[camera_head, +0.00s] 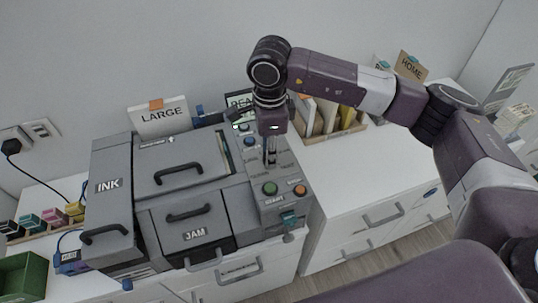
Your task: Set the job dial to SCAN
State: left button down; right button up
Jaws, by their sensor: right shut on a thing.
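The grey printer (125,152) stands on the white desk, with a control panel (268,208) along its right side. My right gripper (270,160) points straight down over the upper middle of this panel. Its fingers are close together, shut on the job dial, which they almost wholly hide. Small labels surround the fingertips, but they are too small to read surely, so the dial's setting cannot be told. A green button (270,188) and an orange button (300,191) sit just below the gripper. My left gripper is not in view.
A small screen (238,101) stands behind the panel, partly covered by my right arm. A file holder (345,125) is to its right. Black handles (188,213) stick up from the printer's covers. The white desktop at right is mostly clear.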

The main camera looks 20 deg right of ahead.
dwell(0.4)
jog(key=o, duration=1.2)
jog(key=shift+c, duration=0.2)
jog(key=shift+r, duration=0.1)
notch_tip(320, 180, up, 12)
jog(key=shift+s, duration=0.3)
